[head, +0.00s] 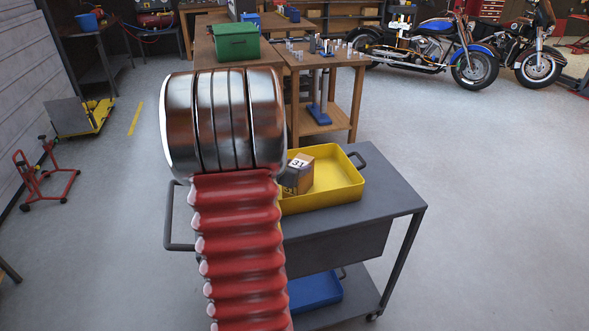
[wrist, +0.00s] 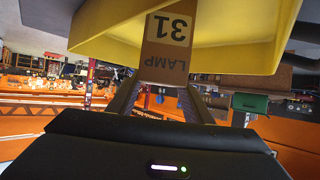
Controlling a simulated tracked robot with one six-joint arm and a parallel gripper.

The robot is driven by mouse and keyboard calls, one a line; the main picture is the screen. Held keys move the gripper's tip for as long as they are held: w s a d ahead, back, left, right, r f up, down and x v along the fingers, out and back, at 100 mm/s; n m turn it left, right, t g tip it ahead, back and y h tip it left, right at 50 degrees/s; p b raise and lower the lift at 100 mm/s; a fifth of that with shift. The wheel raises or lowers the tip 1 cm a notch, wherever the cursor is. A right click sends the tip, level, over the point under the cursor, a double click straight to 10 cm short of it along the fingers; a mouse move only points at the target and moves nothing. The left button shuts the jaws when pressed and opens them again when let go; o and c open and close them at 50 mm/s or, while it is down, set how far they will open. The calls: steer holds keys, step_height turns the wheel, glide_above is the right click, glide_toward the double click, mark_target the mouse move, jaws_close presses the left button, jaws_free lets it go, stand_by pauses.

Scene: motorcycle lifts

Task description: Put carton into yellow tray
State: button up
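The carton (head: 299,176) is a small brown box with a white label reading 31. In the head view it shows at the left part of the yellow tray (head: 336,193), inside its outline. My arm hides the tray's left end. My gripper (wrist: 163,88) has its two fingers at the sides of the carton (wrist: 166,62) in the wrist view and looks shut on it. I cannot tell whether the carton touches the tray floor. In the head view my arm hides most of the gripper.
The tray stands on a grey cart (head: 385,208) with a blue tray (head: 316,289) on its lower shelf. Behind are wooden benches, a green bin (head: 235,42) and a blue stand (head: 320,100). Motorcycles (head: 440,45) stand at the back right. The floor at right is clear.

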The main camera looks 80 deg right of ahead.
steer(key=o, duration=0.4)
steer(key=shift+o, duration=0.2)
steer(key=shift+r, duration=0.15)
steer(key=v, duration=1.2)
steer(key=shift+w, duration=0.1)
stand_by(0.4)
